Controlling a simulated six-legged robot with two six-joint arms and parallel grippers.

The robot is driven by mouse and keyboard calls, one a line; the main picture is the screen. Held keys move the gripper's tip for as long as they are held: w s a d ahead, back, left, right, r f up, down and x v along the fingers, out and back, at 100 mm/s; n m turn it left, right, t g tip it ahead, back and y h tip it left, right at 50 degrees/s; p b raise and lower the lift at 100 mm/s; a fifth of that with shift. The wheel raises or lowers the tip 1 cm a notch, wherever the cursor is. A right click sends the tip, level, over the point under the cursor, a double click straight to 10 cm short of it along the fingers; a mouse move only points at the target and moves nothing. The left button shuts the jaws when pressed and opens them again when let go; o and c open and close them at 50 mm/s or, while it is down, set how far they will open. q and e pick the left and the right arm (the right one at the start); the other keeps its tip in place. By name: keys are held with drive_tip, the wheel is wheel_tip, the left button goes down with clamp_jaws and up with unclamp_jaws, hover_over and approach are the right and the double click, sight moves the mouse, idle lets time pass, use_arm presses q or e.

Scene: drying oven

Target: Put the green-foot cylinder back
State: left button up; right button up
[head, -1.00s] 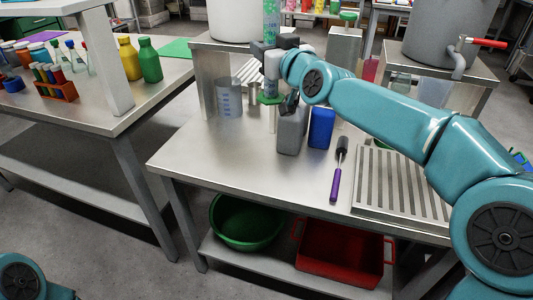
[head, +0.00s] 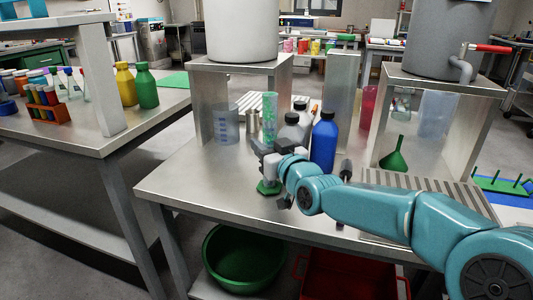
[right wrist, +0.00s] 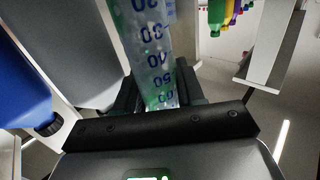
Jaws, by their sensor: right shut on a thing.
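The green-foot cylinder is a clear, green-tinted measuring cylinder (head: 270,107). It stands upright in the head view, with its green foot (head: 268,187) low over the metal table near the front edge. I cannot tell whether the foot touches the table. My right gripper (head: 271,160) is shut on its lower part, above the foot, and hides some of it. In the right wrist view the cylinder (right wrist: 152,45), with blue numbers, runs up from between the fingers (right wrist: 162,95). My left gripper is not in view.
A blue bottle (head: 323,143) and grey bottles (head: 290,132) stand just behind my right gripper. A clear beaker (head: 226,128) stands at left under the tank stand (head: 205,95). A slatted drainer (head: 430,188) and green funnel (head: 394,156) are at right. The front-left tabletop (head: 190,180) is clear.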

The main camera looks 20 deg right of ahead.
drive_tip(key=shift+s, duration=0.1)
drive_tip(key=shift+f, duration=0.15)
drive_tip(key=shift+f, duration=0.1)
drive_tip(key=o, duration=0.8)
drive_tip(key=shift+r, duration=0.25)
drive_tip(key=s, duration=0.4)
drive_tip(key=s+d, duration=0.1)
drive_tip(key=s, duration=0.2)
drive_tip(key=s+d+p, duration=0.1)
drive_tip(key=s, duration=0.3)
drive_tip(key=shift+s+d+f, duration=0.1)
drive_tip(key=shift+s+d, duration=0.05)
drive_tip(key=shift+s, duration=0.2)
